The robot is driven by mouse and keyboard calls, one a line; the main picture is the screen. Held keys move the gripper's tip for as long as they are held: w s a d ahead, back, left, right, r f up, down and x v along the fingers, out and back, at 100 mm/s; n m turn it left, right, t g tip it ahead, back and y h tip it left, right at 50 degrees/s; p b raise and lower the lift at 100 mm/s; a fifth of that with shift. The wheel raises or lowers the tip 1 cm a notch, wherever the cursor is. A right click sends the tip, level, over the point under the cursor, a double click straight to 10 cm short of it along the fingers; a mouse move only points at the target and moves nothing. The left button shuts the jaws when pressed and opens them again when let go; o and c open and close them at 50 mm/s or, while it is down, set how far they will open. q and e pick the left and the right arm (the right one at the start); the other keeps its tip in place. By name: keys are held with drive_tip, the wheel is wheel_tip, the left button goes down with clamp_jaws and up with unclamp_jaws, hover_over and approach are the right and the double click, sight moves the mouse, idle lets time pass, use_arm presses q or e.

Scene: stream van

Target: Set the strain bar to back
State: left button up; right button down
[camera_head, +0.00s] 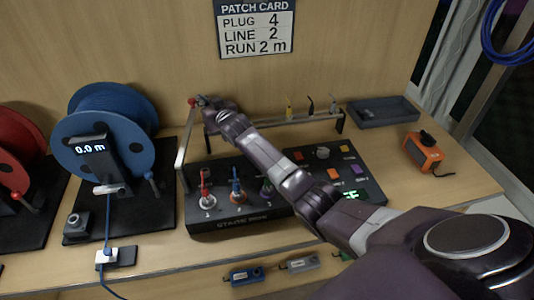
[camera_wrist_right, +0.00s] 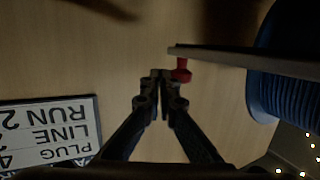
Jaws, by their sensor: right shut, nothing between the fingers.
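The strain bar (camera_head: 183,150) appears to be the flat grey bar at the left side of the stage box (camera_head: 240,222); it rises towards the wall, with a red knob (camera_head: 194,102) at its upper end. My right gripper (camera_head: 207,103) is at that upper end, just beside the knob. In the right wrist view, my right gripper (camera_wrist_right: 161,76) is shut and empty. The red knob (camera_wrist_right: 182,72) is close to the right of its fingertips, and the bar (camera_wrist_right: 245,58) runs off to the right. Contact cannot be told. My left gripper is out of view.
A rack rail (camera_head: 300,120) with several hanging pieces stands behind the stage box. A blue cable reel (camera_head: 130,140) is to the left, a red one (camera_head: 15,150) further left. A grey tray (camera_head: 383,112) and orange device (camera_head: 422,152) are at right.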

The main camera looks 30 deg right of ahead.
sight(193, 102)
drive_tip(key=a, duration=0.1)
drive_tip(key=w+a+b, duration=0.2)
drive_tip(key=shift+f, duration=0.25)
drive_tip(key=shift+w+a+r+b, duration=0.2)
drive_tip(key=shift+w+a+b, duration=0.2)
drive_tip(key=shift+a, duration=0.2)
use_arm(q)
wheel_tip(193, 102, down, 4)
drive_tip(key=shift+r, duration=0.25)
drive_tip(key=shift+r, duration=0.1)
